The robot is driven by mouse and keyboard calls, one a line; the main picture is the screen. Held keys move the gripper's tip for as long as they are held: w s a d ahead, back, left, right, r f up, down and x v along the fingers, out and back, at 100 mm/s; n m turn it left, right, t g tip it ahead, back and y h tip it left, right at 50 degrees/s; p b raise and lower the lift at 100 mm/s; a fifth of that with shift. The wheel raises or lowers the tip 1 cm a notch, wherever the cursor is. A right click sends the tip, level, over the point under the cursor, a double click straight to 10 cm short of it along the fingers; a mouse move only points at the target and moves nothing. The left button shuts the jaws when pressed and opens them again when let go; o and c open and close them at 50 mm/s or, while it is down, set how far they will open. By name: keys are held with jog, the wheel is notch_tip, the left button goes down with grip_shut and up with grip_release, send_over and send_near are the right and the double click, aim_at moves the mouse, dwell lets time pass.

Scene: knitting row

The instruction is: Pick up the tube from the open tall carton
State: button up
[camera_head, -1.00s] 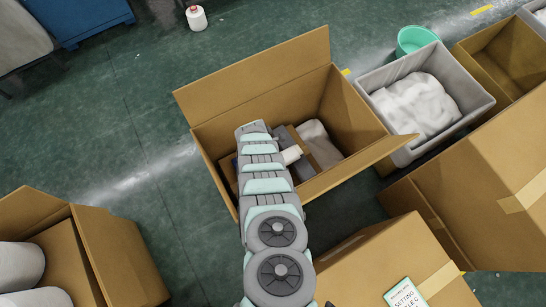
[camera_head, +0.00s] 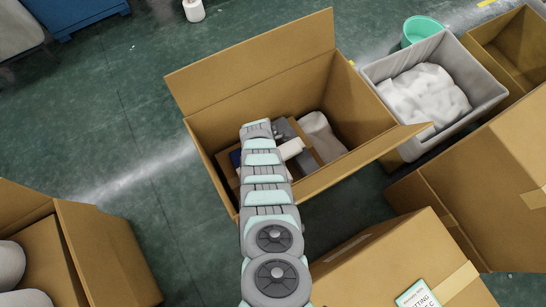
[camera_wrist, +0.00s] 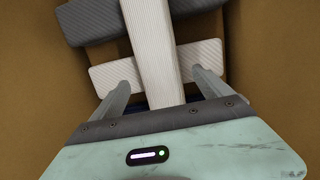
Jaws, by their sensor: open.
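The open tall carton (camera_head: 262,88) stands in the middle of the head view with its flaps up. My arm reaches down into it and hides part of its contents. In the wrist view a long white ribbed piece (camera_wrist: 153,40), which may be the tube, runs from the top edge down between the fingers. It crosses over a shorter pale ribbed piece (camera_wrist: 190,62). My gripper (camera_wrist: 161,80) is open, with one finger on each side of the long piece. I cannot tell whether the fingers touch it.
A dark grey ribbed piece (camera_wrist: 90,22) lies beyond, inside the carton. A rounded pale item (camera_head: 322,138) lies at the carton's right. A grey bin (camera_head: 480,92) with white material stands to the right. Closed cartons (camera_head: 455,170) crowd the lower right.

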jog(key=f, duration=0.1)
jog(key=f+b, duration=0.2)
jog(key=shift+w+d+f, duration=0.1)
jog(key=shift+d+f, duration=0.05)
jog(key=shift+d, duration=0.1)
jog(key=c, duration=1.4)
jog(key=shift+r, duration=0.25)
